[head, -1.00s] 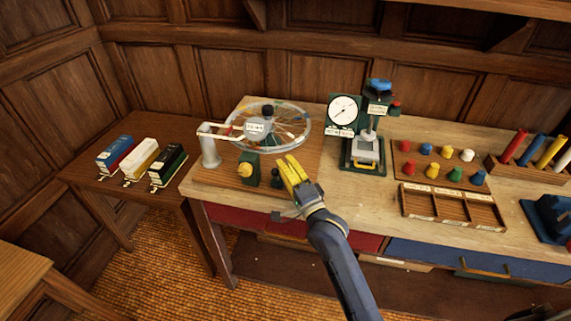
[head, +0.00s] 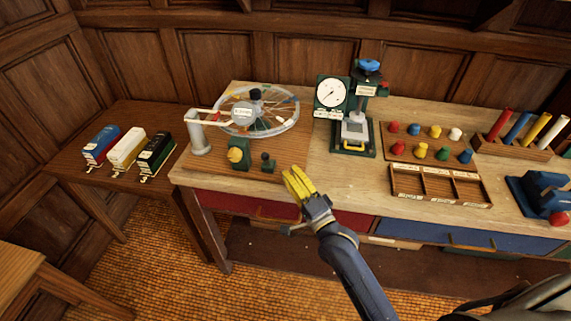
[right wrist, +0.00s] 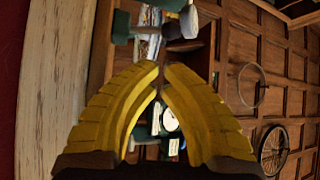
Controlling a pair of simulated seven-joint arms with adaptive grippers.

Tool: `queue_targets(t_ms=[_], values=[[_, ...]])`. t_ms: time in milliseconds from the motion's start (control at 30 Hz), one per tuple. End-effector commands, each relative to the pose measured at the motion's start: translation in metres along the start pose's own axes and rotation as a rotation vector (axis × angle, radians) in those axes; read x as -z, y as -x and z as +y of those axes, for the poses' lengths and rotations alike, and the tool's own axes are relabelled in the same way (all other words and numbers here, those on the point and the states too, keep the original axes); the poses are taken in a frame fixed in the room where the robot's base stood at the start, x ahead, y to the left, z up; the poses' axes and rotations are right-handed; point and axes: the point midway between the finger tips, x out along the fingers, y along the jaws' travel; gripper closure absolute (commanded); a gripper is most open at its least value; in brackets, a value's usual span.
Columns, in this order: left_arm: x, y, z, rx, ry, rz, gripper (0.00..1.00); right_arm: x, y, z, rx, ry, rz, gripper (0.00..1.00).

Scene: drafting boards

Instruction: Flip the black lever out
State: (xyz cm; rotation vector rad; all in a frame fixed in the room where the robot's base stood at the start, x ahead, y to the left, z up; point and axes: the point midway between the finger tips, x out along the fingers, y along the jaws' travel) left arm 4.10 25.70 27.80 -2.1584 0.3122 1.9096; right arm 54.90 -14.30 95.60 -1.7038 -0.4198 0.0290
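The black lever (head: 267,160) looks like a small upright dark knob on a short stem and green base. It stands at the front right of the wooden board, beside a green block with a yellow knob (head: 235,155). In the right wrist view a dark green and black shape (right wrist: 122,27), probably this lever, shows at the top beyond the fingertips. My right gripper (head: 291,172) has yellow fingers and is to the right and front of the lever, apart from it. In the right wrist view its fingertips (right wrist: 160,69) nearly meet with nothing between them. My left gripper is out of view.
A spoked wheel (head: 290,121) on a grey post stands behind the lever. A green press with a dial gauge (head: 331,93) is to the right, then coloured pegs and an empty divided tray (head: 393,180).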

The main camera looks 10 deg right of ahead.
Motion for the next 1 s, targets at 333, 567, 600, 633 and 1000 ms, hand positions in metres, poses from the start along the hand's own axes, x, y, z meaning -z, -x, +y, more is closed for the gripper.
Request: queue_targets(t_ms=[333,567,600,633,1000], values=[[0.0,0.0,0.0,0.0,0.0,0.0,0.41,0.0,0.01,0.002,0.002,0.0,-0.001,1.0],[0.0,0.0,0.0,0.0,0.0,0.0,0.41,0.0,0.01,0.002,0.002,0.0,-0.001,1.0],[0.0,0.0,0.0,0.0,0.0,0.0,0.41,0.0,0.01,0.002,0.002,0.0,-0.001,1.0],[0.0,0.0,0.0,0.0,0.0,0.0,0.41,0.0,0.01,0.002,0.002,0.0,-0.001,1.0],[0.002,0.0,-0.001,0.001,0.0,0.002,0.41,-0.06,0.042,0.054,-0.146,-0.053,-0.113,1.0]])
